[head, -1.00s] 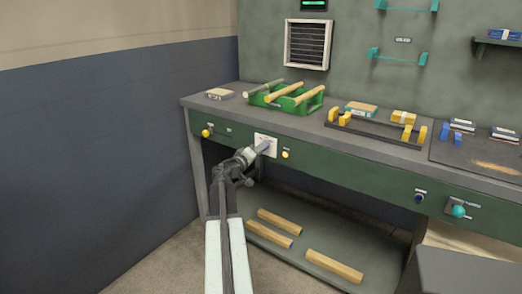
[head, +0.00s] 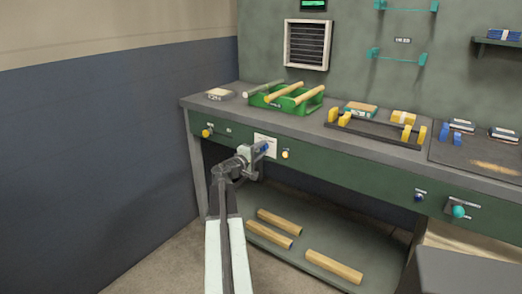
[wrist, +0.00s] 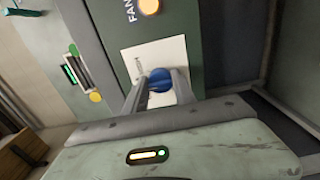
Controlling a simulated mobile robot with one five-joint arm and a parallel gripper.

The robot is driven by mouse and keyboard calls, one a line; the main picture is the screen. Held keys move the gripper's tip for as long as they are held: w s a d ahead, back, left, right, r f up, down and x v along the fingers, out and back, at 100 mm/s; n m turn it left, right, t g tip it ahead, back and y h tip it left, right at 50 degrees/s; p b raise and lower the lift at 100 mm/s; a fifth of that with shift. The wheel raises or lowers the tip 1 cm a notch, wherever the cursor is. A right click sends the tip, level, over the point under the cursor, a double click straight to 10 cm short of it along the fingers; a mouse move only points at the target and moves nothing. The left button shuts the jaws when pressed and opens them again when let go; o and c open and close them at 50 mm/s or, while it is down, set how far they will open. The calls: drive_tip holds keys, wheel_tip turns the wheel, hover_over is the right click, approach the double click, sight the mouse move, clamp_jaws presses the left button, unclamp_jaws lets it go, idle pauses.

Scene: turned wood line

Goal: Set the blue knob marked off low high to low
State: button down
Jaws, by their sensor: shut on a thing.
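The blue knob (wrist: 160,80) sits on a white plate (wrist: 140,58) on the green front of the bench. In the wrist view my gripper (wrist: 161,86) has one finger on each side of the knob and is shut on it. The knob's pointer and most of the plate's marks are hidden or too small to read. In the head view the knob (head: 265,147) shows as a small blue spot on the white plate (head: 264,139), with my gripper (head: 260,149) at it.
A yellow knob (head: 207,132) is to the left on the bench front and a light yellow button (head: 285,154) just right of the plate. A dark blue knob (head: 419,197) and a teal knob (head: 458,211) are farther right. Wood pieces lie on the lower shelf (head: 330,280).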

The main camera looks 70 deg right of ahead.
idle(0.4)
drive_tip(key=c, duration=1)
unclamp_jaws()
drive_tip(key=shift+a, duration=0.1)
drive_tip(key=v, duration=0.7)
drive_tip(key=shift+w+a, duration=0.1)
drive_tip(key=shift+a, duration=0.2)
